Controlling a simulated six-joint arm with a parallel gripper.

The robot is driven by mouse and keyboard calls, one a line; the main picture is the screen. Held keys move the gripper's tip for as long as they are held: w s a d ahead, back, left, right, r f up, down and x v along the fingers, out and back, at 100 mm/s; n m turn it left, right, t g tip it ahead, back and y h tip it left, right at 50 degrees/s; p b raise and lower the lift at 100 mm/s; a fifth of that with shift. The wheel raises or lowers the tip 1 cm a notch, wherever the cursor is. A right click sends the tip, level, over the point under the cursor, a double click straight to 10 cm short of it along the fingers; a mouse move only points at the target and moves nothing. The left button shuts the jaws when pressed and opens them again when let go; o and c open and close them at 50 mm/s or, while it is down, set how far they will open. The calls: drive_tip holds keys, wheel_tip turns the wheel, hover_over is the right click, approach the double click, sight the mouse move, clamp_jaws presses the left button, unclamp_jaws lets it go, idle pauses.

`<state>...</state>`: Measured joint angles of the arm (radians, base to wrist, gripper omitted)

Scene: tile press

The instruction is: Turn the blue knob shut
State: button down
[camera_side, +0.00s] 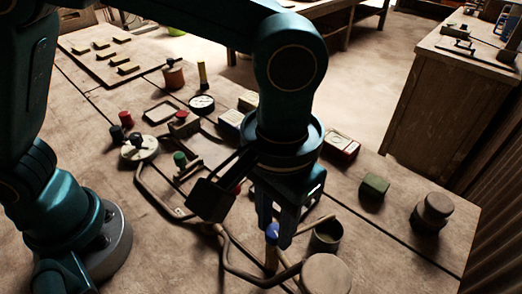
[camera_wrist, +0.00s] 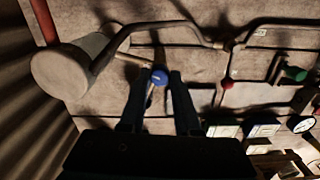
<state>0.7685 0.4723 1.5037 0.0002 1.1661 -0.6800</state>
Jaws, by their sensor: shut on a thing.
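The blue knob (camera_side: 272,232) sits on a post beside the bent pipe, near the front of the bench in the side view. It also shows as a round blue cap in the wrist view (camera_wrist: 159,77). My gripper (camera_side: 278,238) points down over it, with its fingers shut on the knob, one on each side. In the wrist view the fingertips (camera_wrist: 160,80) flank the knob. The fingers partly hide the knob and its post in the side view.
A bent pipe (camera_side: 238,268) runs close by the knob. A round pale block (camera_side: 326,275) and a dark open cup (camera_side: 326,236) stand close on the right. A green knob (camera_side: 180,159) and a gauge (camera_side: 202,103) are farther back.

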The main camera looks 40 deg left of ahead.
sight(275, 229)
drive_tip(key=m, duration=1.3)
drive_tip(key=shift+r+m, duration=0.1)
drive_tip(key=shift+m, duration=0.3)
idle(0.4)
drive_tip(key=c, duration=0.6)
unclamp_jaws()
drive_tip(key=shift+r, duration=2.55)
drive_tip(key=shift+w, duration=0.1)
